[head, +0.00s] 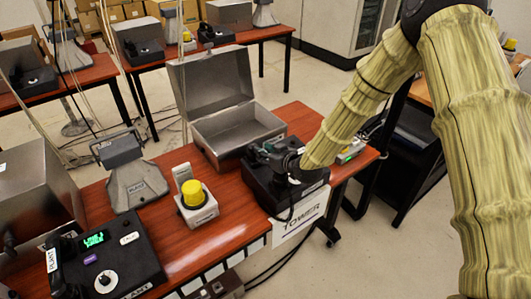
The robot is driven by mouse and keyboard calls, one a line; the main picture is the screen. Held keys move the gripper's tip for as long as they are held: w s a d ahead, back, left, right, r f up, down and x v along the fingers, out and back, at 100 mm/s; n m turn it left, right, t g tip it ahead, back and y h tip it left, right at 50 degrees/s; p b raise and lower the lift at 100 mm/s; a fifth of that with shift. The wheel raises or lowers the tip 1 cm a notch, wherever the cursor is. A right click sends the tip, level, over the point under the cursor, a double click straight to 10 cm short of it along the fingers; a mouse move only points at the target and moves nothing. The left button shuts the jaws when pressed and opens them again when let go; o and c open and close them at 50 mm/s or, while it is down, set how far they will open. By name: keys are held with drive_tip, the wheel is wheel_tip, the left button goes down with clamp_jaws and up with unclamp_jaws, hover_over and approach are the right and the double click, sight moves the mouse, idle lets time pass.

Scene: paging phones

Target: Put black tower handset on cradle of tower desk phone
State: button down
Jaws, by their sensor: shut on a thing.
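The tower desk phone (262,190) is a black box at the right of the red-brown table, behind a white sign reading TOWER (300,218). My gripper (283,164) is right over this phone, at the end of my arm in a yellowish sleeve. It is shut on the black tower handset, of which little can be made out among the dark gripper parts. The cradle is mostly hidden by my gripper and sleeve. I cannot tell whether the handset touches the cradle.
An open grey metal box (235,130) stands just behind the tower phone. A yellow-topped beacon (196,200), a grey speaker stand (137,182) and the PLANT phone (108,255) are to the left. A small device (350,150) lies to the right.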

drive_tip(key=c, duration=1.1)
unclamp_jaws()
drive_tip(key=shift+f, duration=0.1)
drive_tip(key=shift+o, duration=0.2)
drive_tip(key=shift+r, duration=0.2)
drive_tip(key=shift+s+d, duration=0.15)
drive_tip(key=shift+s, duration=0.05)
drive_tip(key=b+v, duration=0.3)
drive_tip(key=v, duration=0.8)
drive_tip(key=shift+s+d, duration=0.15)
drive_tip(key=shift+s, duration=0.05)
